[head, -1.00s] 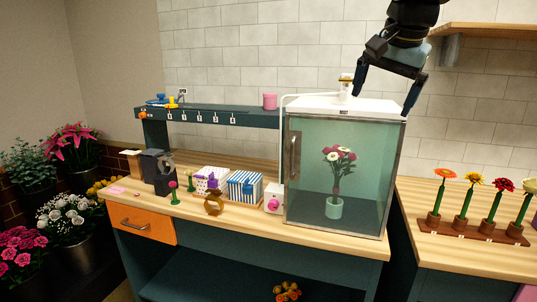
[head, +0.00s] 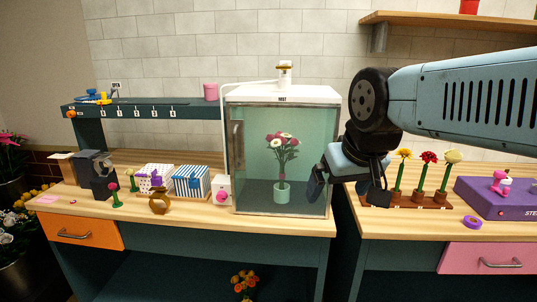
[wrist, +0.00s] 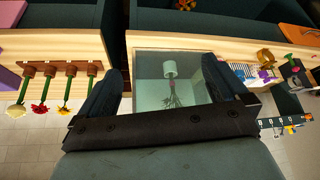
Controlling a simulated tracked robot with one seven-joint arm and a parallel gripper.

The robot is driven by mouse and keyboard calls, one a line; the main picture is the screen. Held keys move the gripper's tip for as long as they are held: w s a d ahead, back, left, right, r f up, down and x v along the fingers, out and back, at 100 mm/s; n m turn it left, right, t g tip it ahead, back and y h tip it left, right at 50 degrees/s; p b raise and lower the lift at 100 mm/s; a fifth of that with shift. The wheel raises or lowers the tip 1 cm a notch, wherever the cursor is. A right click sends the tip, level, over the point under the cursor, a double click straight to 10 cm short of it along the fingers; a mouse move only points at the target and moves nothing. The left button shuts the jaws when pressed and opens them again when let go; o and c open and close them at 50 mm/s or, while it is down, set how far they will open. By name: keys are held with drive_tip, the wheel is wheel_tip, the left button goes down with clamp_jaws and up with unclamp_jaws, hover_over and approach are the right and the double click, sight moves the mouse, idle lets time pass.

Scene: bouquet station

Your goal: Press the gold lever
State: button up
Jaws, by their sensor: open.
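The gold lever (head: 284,67) sits on top of a small white dispenser (head: 285,77) on the lid of a glass cabinet marked MIST (head: 283,95). The cabinet holds a vase of pink and white flowers (head: 282,150) behind its glass. My gripper (head: 347,192) is open and empty, low in front of the cabinet's right edge, well below and to the right of the lever. In the wrist view, which is upside down, my two fingers (wrist: 165,85) stand apart with the glass cabinet (wrist: 150,62) between them. The lever does not show there.
Left of the cabinet, the wooden bench (head: 180,214) holds gift boxes (head: 190,181) and a pink-knobbed white box (head: 223,189). A rack of flowers (head: 410,200) and a purple box (head: 500,196) stand on the right bench. The air above the cabinet lid is clear.

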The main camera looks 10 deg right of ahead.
drive_tip(key=shift+c, duration=0.3)
drive_tip(key=c, duration=0.3)
drive_tip(key=shift+w+r, duration=0.15)
drive_tip(key=shift+r, duration=0.1)
drive_tip(key=shift+c, duration=0.7)
drive_tip(key=shift+m+g, duration=0.5)
drive_tip(key=shift+m, duration=0.1)
drive_tip(key=w+r, duration=0.4)
drive_tip(key=r, duration=0.2)
drive_tip(key=w+r, duration=0.5)
drive_tip(key=r, duration=0.2)
drive_tip(key=w+r, duration=0.5)
drive_tip(key=r, duration=0.2)
drive_tip(key=shift+a+r, duration=0.1)
drive_tip(key=shift+a, duration=0.3)
drive_tip(key=c, duration=1.4)
drive_tip(key=w+r, duration=0.5)
drive_tip(key=w+a+r+m+g, duration=0.1)
drive_tip(key=w+r, duration=0.4)
drive_tip(key=r, duration=0.1)
drive_tip(key=w+a+r+m+h, duration=0.1)
drive_tip(key=w+r, duration=0.4)
drive_tip(key=shift+w+a+r+g, duration=0.15)
drive_tip(key=shift+w+a+g, duration=0.05)
drive_tip(key=shift+g, duration=0.1)
clamp_jaws()
